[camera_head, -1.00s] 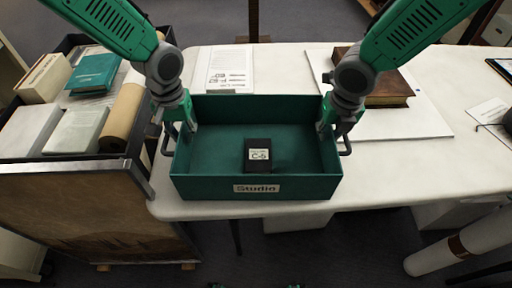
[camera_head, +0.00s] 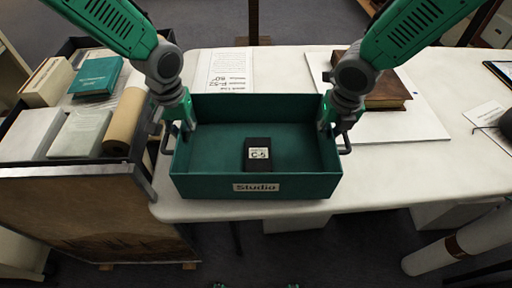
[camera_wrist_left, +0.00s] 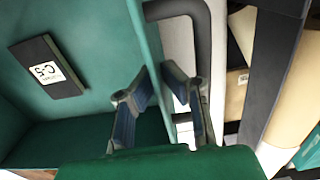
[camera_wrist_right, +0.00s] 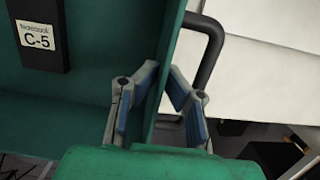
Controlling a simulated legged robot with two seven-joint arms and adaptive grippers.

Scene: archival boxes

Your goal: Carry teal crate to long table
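The teal crate (camera_head: 258,188), labelled "Studio", is upright at the near left part of the white long table (camera_head: 405,180), its front side close to the table's front edge. Whether its base touches the tabletop is hidden. A black box marked C-5 (camera_head: 257,155) lies inside. My left gripper (camera_head: 188,124) is at the crate's left wall; in the left wrist view its fingers (camera_wrist_left: 158,80) straddle that wall. My right gripper (camera_head: 327,122) is at the right wall; in the right wrist view its fingers (camera_wrist_right: 164,75) close on either side of it.
A cart (camera_head: 75,170) with books and boxes stands close at the left. A printed sheet (camera_head: 226,70) lies behind the crate. A brown book (camera_head: 390,92) lies on a white board (camera_head: 425,125) to the right. A white roll (camera_head: 462,242) is at the lower right.

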